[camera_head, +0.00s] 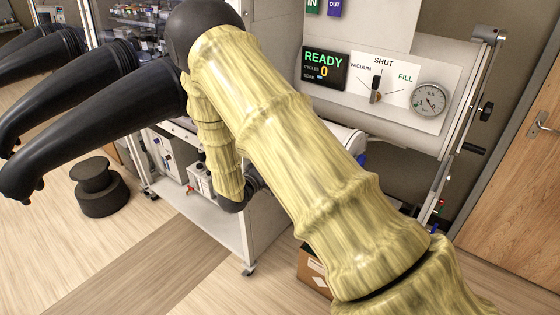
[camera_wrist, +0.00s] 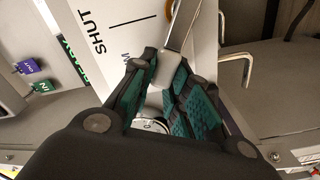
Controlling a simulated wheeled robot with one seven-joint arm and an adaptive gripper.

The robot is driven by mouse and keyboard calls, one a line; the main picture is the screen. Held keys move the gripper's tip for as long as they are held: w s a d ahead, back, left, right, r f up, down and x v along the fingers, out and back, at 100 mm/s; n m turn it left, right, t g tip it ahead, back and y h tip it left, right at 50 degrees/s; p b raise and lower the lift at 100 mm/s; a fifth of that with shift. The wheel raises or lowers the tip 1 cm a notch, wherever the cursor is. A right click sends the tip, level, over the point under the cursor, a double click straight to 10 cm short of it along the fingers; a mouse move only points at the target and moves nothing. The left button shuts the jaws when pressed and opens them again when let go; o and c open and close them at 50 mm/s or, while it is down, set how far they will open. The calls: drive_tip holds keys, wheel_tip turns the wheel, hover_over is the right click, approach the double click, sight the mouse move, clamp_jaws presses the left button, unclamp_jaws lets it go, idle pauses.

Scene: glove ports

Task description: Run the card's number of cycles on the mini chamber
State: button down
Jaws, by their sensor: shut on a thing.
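The display (camera_head: 324,70) reads READY and CYCLES 0. To its right is the valve panel (camera_head: 398,68), marked VACUUM, SHUT and FILL. Its dark pointer (camera_head: 376,80) points up toward SHUT. The round gauge (camera_head: 430,98) sits at the panel's right; its needle is too small to read surely. In the wrist view my gripper (camera_wrist: 160,80) is shut on the pale grey end (camera_wrist: 167,68) of a metal bar, in front of the panel marked SHUT (camera_wrist: 105,25). In the head view my gripper is hidden behind my yellow arm. The card is not identifiable.
A metal frame with black handles (camera_head: 474,149) stands at the cabinet's right, beside a wooden door (camera_head: 520,160). In the wrist view a bent metal hook (camera_wrist: 236,64) lies close right of my fingers. Black gloves (camera_head: 90,120) stick out at left. Floor at lower left is mostly clear.

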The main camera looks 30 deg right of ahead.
drive_tip(key=c, duration=1.4)
unclamp_jaws()
drive_tip(key=shift+o, duration=0.2)
drive_tip(key=shift+a, duration=0.1)
drive_tip(key=v, duration=1.1)
drive_tip(key=shift+s+a, duration=0.15)
drive_tip(key=shift+a, duration=0.25)
